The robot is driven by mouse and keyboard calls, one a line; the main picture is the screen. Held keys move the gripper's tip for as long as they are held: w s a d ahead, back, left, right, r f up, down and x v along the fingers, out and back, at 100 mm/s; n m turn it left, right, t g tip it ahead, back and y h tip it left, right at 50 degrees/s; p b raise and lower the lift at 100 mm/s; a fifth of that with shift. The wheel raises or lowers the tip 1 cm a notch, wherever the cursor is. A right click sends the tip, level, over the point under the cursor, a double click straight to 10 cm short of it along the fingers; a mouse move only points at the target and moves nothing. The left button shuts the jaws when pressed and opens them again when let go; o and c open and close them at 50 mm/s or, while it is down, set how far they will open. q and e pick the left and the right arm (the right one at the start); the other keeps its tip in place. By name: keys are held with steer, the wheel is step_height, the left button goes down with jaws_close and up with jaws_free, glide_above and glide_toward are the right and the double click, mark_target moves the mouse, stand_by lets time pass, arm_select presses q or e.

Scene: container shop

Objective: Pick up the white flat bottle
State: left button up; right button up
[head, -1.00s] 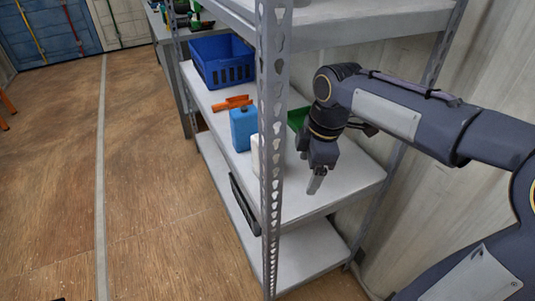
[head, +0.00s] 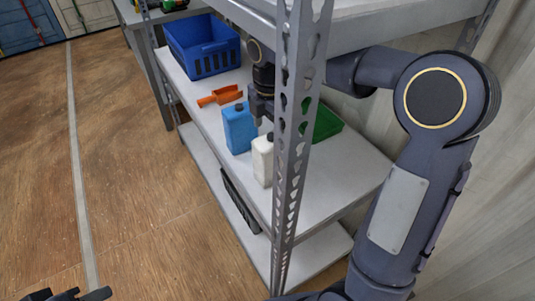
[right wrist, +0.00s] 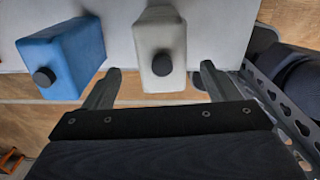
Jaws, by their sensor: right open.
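The white flat bottle (head: 262,160) stands upright on the middle shelf, partly behind the front post. In the right wrist view the white bottle (right wrist: 158,40) shows from above with its dark cap, between the two fingertips in the picture. My right gripper (right wrist: 161,70) is open and empty, one finger on each side of the bottle; I cannot tell the height gap. In the head view my right gripper (head: 261,107) is above and behind the bottles, partly hidden by the post. A small part of my left gripper (head: 72,295) shows at the bottom left edge.
A blue bottle (head: 239,128) stands close to the left of the white one; it also shows in the right wrist view (right wrist: 62,60). An orange scoop (head: 220,95), a blue crate (head: 205,62) and a green tray (head: 325,123) share the shelf. The perforated post (head: 290,150) stands in front.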

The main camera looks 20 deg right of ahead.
mark_target(272, 139)
steer(key=f, duration=0.3)
steer(key=f+b, duration=0.1)
steer(key=f, duration=0.2)
steer(key=shift+s+d+f, duration=0.1)
steer(key=shift+d+f, duration=0.1)
steer(key=shift+f, duration=0.05)
steer(key=shift+r, duration=0.1)
steer(key=c, duration=1.4)
